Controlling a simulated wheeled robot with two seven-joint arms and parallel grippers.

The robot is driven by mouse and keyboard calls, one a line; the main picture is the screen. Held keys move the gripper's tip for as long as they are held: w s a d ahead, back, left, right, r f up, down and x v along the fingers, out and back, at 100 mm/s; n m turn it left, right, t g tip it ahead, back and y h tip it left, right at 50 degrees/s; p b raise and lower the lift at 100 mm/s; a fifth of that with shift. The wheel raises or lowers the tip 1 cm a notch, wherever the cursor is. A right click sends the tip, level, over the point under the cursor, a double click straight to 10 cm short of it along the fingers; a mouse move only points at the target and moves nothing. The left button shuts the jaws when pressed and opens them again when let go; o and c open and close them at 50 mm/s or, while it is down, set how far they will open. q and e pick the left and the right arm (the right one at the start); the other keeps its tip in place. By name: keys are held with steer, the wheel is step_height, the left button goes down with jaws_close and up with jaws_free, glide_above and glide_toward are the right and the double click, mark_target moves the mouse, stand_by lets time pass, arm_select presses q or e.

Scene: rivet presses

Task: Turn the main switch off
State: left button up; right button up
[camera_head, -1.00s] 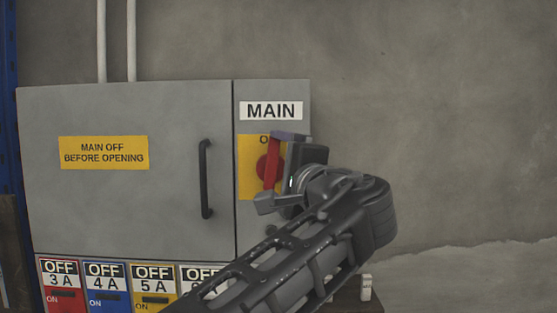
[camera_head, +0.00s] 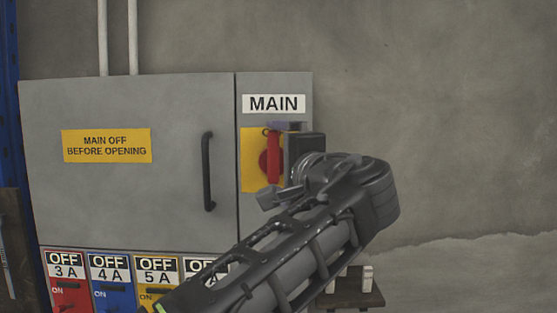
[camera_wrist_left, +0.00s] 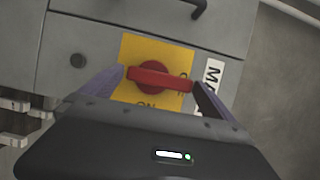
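The main switch has a red handle (camera_head: 273,158) on a round red base, on a yellow plate (camera_head: 250,160) under the MAIN label (camera_head: 273,104). The handle stands nearly upright on the panel. In the left wrist view the red handle (camera_wrist_left: 160,79) lies lengthwise between my fingers, one by each end. "ON" is printed on the plate beside it; lettering by its MAIN-side end is partly hidden. My left gripper (camera_head: 276,160) is open around the handle, close to the panel; I cannot tell whether the fingers touch it. My right gripper is not in view.
The grey cabinet door (camera_head: 130,200) has a black pull handle (camera_head: 208,172) and a yellow warning sign (camera_head: 107,146). A row of coloured breaker switches (camera_head: 110,280) sits below. A small dark table (camera_head: 352,295) stands lower right. The wall right of the cabinet is clear.

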arm_select(q)
steer(key=b+v, duration=0.2)
steer(key=v, duration=0.6)
stand_by(0.4)
